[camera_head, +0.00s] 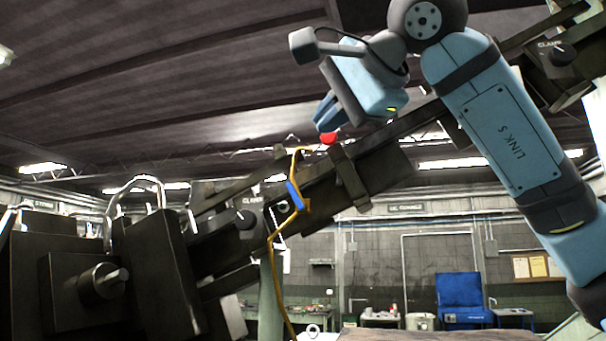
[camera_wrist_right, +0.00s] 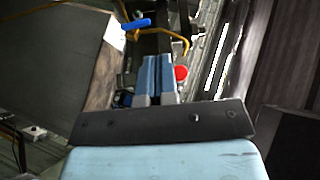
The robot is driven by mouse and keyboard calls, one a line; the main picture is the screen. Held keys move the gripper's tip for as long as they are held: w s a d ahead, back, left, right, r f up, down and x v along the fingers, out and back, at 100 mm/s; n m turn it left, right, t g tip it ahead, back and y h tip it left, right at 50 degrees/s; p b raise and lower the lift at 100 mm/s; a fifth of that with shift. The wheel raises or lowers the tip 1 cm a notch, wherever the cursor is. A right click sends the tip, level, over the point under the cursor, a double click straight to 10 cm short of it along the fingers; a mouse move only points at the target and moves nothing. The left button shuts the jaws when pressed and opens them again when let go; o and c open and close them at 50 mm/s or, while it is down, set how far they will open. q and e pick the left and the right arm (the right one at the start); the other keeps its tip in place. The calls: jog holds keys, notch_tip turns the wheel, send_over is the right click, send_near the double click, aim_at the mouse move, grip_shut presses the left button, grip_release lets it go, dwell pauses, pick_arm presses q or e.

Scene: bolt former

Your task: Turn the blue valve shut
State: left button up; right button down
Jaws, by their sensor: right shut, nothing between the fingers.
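The blue valve (camera_head: 294,195) is a small lever on a thin yellow line (camera_head: 278,262) at the side of the dark machine beam. In the head view the lever slants from upper left to lower right. In the right wrist view the blue valve (camera_wrist_right: 136,23) lies nearly level beyond my fingertips, next to the bent yellow line (camera_wrist_right: 176,37). My right gripper (camera_head: 323,118) is above and to the right of the valve, apart from it. Its blue fingers are together and empty, and also show in the wrist view (camera_wrist_right: 157,62). My left gripper is not in view.
A red knob (camera_head: 328,138) is close by my right fingertips and shows right of them in the wrist view (camera_wrist_right: 180,73). The dark beam (camera_head: 385,172) runs diagonally behind. A machine block with a knob (camera_head: 102,284) stands at left.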

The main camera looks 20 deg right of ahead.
jog(key=s+d+m+h, duration=0.1)
jog(key=d+h, duration=0.1)
jog(key=d, duration=0.1)
jog(key=p, duration=0.3)
send_near(296, 197)
jog(key=w+d+r, duration=0.2)
jog(key=w, duration=0.4)
jog(key=a+f, duration=0.1)
jog(key=w+a+f, duration=0.1)
jog(key=shift+w+a+f, duration=0.2)
jog(key=shift+w+a, duration=0.05)
jog(key=shift+a, duration=0.1)
jog(key=shift+d, duration=0.1)
jog(key=shift+w, duration=0.1)
